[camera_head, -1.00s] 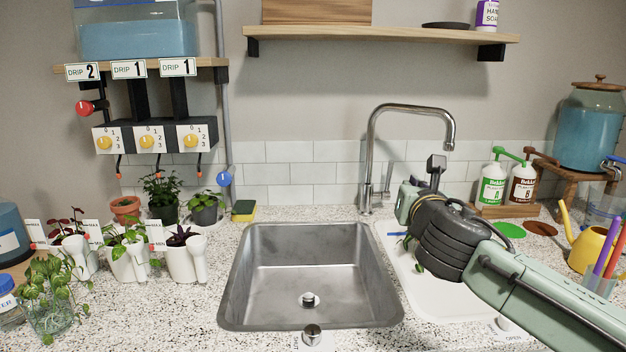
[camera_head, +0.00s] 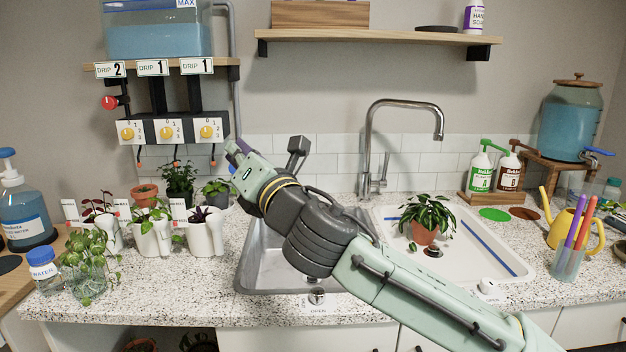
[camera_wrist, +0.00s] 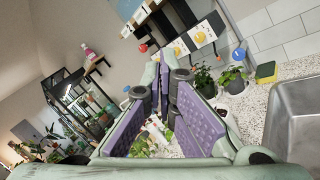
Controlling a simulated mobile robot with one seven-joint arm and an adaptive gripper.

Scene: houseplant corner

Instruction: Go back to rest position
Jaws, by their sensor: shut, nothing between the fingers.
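My gripper (camera_head: 234,150) is at the end of my green and black arm, which reaches across the sink towards the upper left in the head view. It is held in the air in front of the tiled wall, near the small potted plants. In the wrist view the purple-padded fingers of my gripper (camera_wrist: 168,78) are shut with nothing held. The steel sink (camera_head: 262,238) is partly hidden behind my arm. A leafy plant in a terracotta pot (camera_head: 424,233) stands upright on the white draining area (camera_head: 475,262), right of my arm and apart from it.
Several potted plants, with white self-watering pots (camera_head: 206,238) in front, crowd the counter's left side. The drip station (camera_head: 170,130) hangs above them. A tall faucet (camera_head: 370,150) rises behind the sink. A yellow watering can (camera_head: 562,232) and a pen cup (camera_head: 567,265) stand at right.

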